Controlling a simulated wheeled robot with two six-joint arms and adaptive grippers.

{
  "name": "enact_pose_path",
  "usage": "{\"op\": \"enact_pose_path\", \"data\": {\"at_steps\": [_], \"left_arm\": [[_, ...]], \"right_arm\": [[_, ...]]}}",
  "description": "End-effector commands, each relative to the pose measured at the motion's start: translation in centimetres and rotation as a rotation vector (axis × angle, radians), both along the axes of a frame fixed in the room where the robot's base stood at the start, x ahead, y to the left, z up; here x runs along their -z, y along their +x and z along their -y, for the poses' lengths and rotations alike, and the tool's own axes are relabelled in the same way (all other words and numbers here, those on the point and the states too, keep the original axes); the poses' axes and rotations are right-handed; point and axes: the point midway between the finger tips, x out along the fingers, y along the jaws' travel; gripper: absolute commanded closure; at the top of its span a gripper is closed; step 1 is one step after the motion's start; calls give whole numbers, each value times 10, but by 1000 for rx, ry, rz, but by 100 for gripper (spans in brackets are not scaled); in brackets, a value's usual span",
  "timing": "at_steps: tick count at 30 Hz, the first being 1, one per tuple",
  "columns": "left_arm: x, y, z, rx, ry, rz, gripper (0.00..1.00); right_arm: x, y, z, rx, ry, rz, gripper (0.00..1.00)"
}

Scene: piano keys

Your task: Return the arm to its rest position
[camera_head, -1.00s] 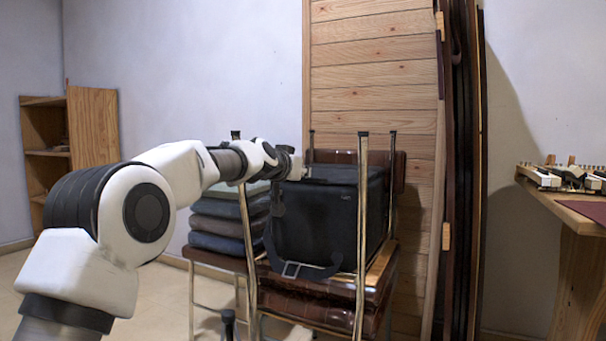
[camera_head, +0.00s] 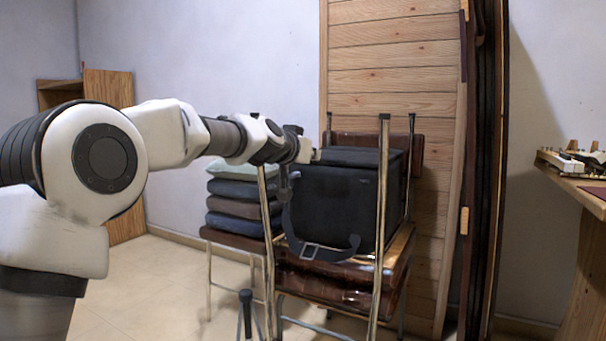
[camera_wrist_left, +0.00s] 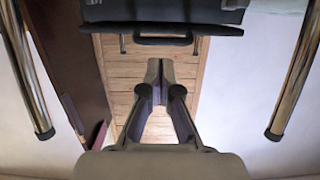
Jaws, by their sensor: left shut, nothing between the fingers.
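My left arm, white and grey, comes in from the left of the head view and stretches out almost level across the middle. Its far end is in front of the black bag and the chair posts. My left gripper (camera_wrist_left: 160,72) shows clearly in the left wrist view, with its dark fingers together and nothing between them. In the head view the gripper's fingers are too small to make out against the bag. My right gripper is in neither view.
A black bag (camera_head: 330,205) sits on stacked brown chairs (camera_head: 340,290) beyond my arm. Folded cushions (camera_head: 235,205) are piled left of it. A wooden shelf (camera_head: 112,95) stands at the back left, a wooden table (camera_head: 580,190) at the right. Metal chair posts flank the wrist view.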

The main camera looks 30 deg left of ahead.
Motion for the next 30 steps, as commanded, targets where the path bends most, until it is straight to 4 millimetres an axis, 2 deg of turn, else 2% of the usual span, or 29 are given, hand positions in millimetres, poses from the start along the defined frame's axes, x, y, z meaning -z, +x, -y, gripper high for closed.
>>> {"op": "enact_pose_path", "data": {"at_steps": [1, 7, 14, 17, 20, 23, 24, 26, 27, 29, 30], "left_arm": [[12, -10, -1, 1, -2, 3, 100], [21, -36, -1, 0, -1, 4, 100], [21, -39, -2, -1, 0, 2, 100], [41, -27, -1, 0, 2, -43, 100], [95, -6, 5, 5, 13, -151, 100], [182, 0, 17, 23, 28, -313, 100], [219, -4, 22, 33, 39, -383, 100], [273, -15, 29, 48, 59, -485, 100], [308, -26, 33, 56, 74, -552, 100], [359, -49, 38, 67, 95, -652, 100], [391, -67, 42, 74, 108, -717, 100]], "right_arm": [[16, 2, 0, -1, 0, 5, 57], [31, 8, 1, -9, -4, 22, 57], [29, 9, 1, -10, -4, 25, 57], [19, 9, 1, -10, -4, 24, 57], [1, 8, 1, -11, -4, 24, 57], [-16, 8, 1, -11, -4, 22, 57], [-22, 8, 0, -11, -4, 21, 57], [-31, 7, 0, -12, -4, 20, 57], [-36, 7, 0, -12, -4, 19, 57], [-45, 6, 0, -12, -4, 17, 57], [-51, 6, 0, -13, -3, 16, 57]]}}
